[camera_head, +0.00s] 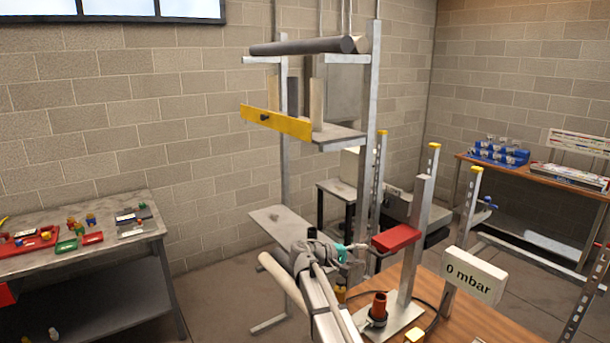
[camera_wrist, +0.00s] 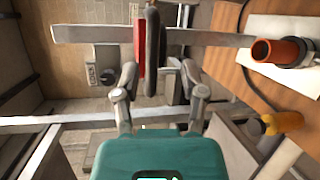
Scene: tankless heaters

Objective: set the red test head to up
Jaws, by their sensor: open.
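The red test head (camera_head: 396,238) is a flat red block on an upright grey post (camera_head: 416,235), partway up it and above the wooden bench. In the wrist view the red head (camera_wrist: 139,50) shows edge-on, with a dark rounded part beside it. My gripper (camera_head: 362,250) is just left of the head. In the wrist view my gripper (camera_wrist: 158,72) has its fingers apart, with the dark part ahead between them; I cannot tell whether they touch it. An orange-red tube (camera_head: 379,305) stands on a plate below the head, and it also shows in the wrist view (camera_wrist: 281,51).
A white display (camera_head: 473,275) reading "0 mbar" stands right of the post. Yellow-capped posts (camera_head: 468,225) stand nearby. A metal rack (camera_head: 375,130) with a yellow-edged shelf rises behind my arm. A table with small parts (camera_head: 90,240) is at left; the floor between is clear.

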